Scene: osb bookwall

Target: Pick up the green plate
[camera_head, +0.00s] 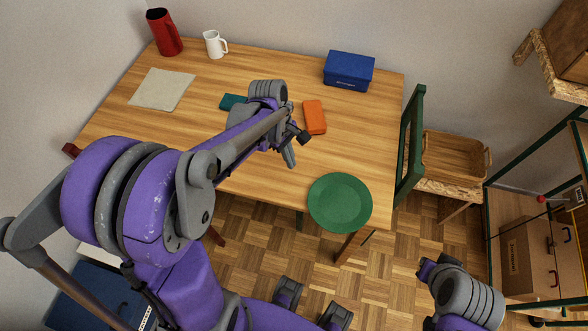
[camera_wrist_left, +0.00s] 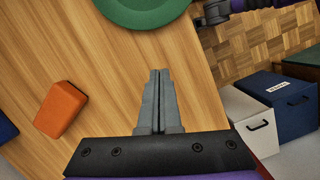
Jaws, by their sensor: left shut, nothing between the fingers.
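The green plate (camera_head: 340,202) lies at the front right corner of the wooden table, its front edge reaching the table's edge. It also shows at the top of the left wrist view (camera_wrist_left: 142,10), partly cut off. My left gripper (camera_head: 290,160) is over the table, left of the plate and apart from it. In the left wrist view its fingers (camera_wrist_left: 159,75) are together with nothing between them, pointing towards the plate. My right arm shows at the lower right of the head view, but its fingers are not visible.
On the table (camera_head: 240,175) are an orange block (camera_head: 314,117), a teal item (camera_head: 233,102) partly behind my arm, a blue box (camera_head: 349,71), a white mug (camera_head: 214,44), a red pitcher (camera_head: 164,32) and a cloth (camera_head: 162,89). A green-framed chair (camera_head: 410,145) stands right of the table.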

